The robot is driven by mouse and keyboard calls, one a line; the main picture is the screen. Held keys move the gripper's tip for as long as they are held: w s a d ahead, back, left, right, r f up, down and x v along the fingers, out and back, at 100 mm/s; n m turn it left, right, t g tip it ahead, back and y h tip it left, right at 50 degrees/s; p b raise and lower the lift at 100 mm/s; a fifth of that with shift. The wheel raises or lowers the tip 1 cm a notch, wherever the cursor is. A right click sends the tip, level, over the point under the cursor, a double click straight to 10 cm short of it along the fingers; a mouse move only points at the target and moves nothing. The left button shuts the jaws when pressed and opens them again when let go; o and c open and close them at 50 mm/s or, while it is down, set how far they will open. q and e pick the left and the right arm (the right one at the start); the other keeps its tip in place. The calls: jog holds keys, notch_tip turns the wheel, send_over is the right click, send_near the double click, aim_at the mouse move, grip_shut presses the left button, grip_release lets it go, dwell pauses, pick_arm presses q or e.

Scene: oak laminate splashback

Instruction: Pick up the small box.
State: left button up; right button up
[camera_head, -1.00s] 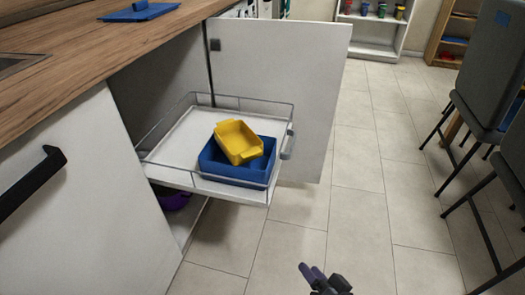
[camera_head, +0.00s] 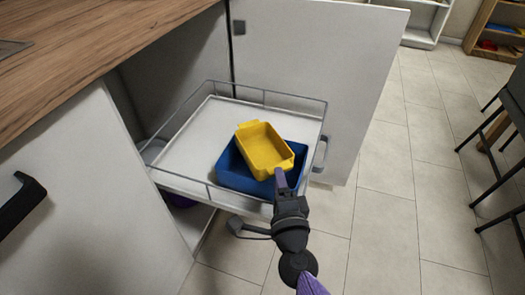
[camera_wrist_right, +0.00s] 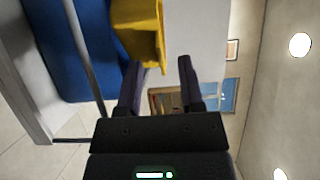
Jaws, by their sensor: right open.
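The small box is a yellow tray-like box (camera_head: 263,148) with end handles, empty. It rests tilted on a larger blue box (camera_head: 233,172) on the pulled-out shelf. My right gripper (camera_head: 280,177) is open at the yellow box's near end. In the right wrist view, the yellow box (camera_wrist_right: 138,25) reaches down to the fingertips, its handle close to the left finger in the picture. Whether a finger touches it I cannot tell. The blue box (camera_wrist_right: 70,50) lies left of it there. My left gripper is not in view.
The wire-railed shelf (camera_head: 190,150) sticks out of an open cabinet. The cabinet door (camera_head: 320,80) stands open behind it to the right. A wooden counter (camera_head: 90,60) runs along the left.

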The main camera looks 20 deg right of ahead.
jog(key=shift+w+d, duration=0.15)
jog(key=shift+w, duration=0.75)
grip_shut()
